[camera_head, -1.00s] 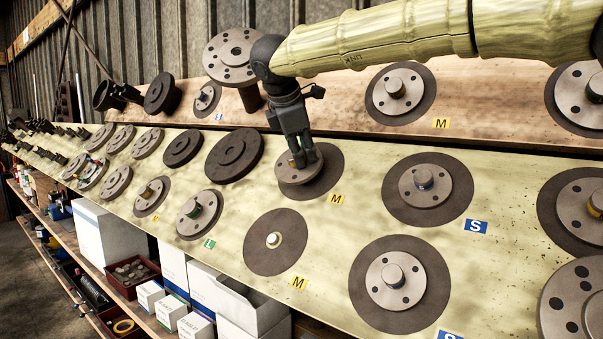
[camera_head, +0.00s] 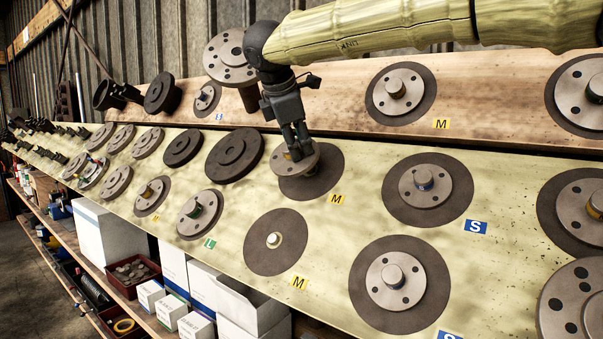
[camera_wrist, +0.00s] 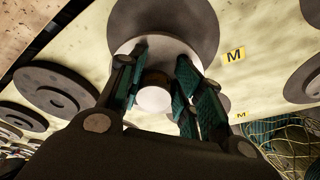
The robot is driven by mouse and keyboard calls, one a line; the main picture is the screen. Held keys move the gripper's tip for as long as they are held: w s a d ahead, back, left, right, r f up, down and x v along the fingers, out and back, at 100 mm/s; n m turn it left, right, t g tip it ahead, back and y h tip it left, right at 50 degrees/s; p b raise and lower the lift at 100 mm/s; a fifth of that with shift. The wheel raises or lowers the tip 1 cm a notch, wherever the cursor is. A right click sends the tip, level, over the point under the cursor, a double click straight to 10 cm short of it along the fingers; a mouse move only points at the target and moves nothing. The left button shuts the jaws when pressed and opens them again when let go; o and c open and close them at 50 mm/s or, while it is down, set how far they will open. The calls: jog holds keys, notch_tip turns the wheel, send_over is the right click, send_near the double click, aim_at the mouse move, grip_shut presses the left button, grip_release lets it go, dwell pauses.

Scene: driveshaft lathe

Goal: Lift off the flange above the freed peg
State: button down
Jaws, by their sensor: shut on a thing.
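A grey metal flange (camera_head: 284,161) with a central hub is in my gripper (camera_head: 298,154) in the head view. It sits over the upper left part of a dark round pad (camera_head: 322,178) beside a yellow M label (camera_head: 336,200). It looks raised off the pad and slightly tilted. In the wrist view, my gripper's fingers (camera_wrist: 159,85) close on both sides of the flange's hub (camera_wrist: 154,98), with the flange disc (camera_wrist: 128,47) behind them. The peg under this flange cannot be seen. Another dark pad (camera_head: 262,254) lower down carries a bare short peg (camera_head: 273,240).
Flanges on pads stand close by, such as one right (camera_head: 408,186) and one below right (camera_head: 379,273). A thick dark disc (camera_head: 222,163) lies just left of my gripper. The wooden back ledge (camera_head: 345,116) rises behind. White boxes (camera_head: 105,235) stand on the shelf below.

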jog(key=shift+s+a+r, duration=0.1)
jog(key=shift+s+r, duration=0.15)
jog(key=shift+r, duration=0.2)
jog(key=w+p+v, duration=0.1)
jog(key=v, duration=0.5)
jog(key=shift+a+r, duration=0.15)
jog(key=shift+r, duration=0.3)
jog(key=shift+s, duration=0.1)
